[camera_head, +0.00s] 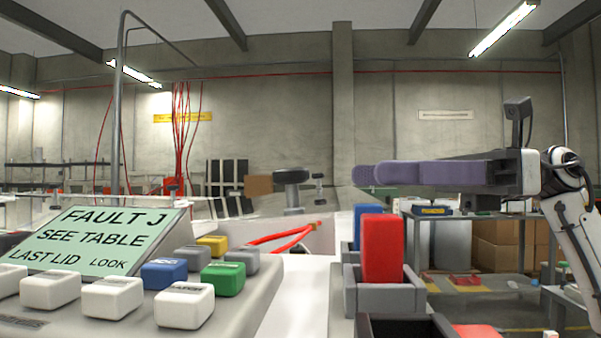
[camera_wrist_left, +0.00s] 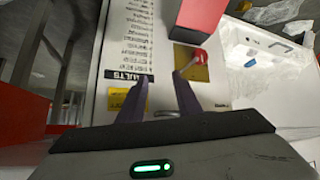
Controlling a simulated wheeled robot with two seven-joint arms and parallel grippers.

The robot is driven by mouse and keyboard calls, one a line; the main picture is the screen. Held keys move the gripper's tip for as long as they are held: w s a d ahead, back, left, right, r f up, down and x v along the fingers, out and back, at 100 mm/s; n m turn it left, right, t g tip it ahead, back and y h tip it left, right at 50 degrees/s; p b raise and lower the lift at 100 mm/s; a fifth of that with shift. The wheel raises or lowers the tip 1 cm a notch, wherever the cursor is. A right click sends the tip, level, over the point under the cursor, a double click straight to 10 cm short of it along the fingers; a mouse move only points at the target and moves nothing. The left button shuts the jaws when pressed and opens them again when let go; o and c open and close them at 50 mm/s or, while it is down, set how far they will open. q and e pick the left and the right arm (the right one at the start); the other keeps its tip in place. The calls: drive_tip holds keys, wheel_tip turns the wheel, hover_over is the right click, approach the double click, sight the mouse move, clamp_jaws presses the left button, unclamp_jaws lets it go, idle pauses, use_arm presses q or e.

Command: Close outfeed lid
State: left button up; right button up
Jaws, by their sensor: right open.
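My right gripper (camera_head: 362,174), with purple fingers, reaches in from the right in the head view. It is open and empty, level, above the red and blue blocks. My left gripper (camera_wrist_left: 161,88) shows only in the left wrist view; its two purple fingers are apart, over a white printed sheet (camera_wrist_left: 140,35) headed with a partly hidden word ending in "AULTS". A pale, sloping surface (camera_head: 335,203) with dark knobs (camera_head: 292,178) lies behind the console. I cannot tell whether it is the outfeed lid or whether it is open.
A console (camera_head: 240,300) with coloured keys and a green screen (camera_head: 95,242) reading "FAULT J SEE TABLE LAST LID LOOK" fills the front left. A red block (camera_head: 382,250) and a blue block (camera_head: 367,219) stand in grey holders. A metal post (camera_head: 117,130) rises at the left.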

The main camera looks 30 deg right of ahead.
sight(332, 209)
drive_tip(key=p+x, duration=0.1)
drive_tip(key=x, duration=0.6)
drive_tip(key=shift+s+a+r, duration=0.1)
drive_tip(key=shift+s+a, duration=0.05)
drive_tip(key=shift+a, duration=0.05)
drive_tip(key=shift+w+a, duration=0.25)
drive_tip(key=shift+a, duration=0.3)
use_arm(q)
drive_tip(key=shift+s+a, duration=0.1)
drive_tip(key=shift+s, duration=0.15)
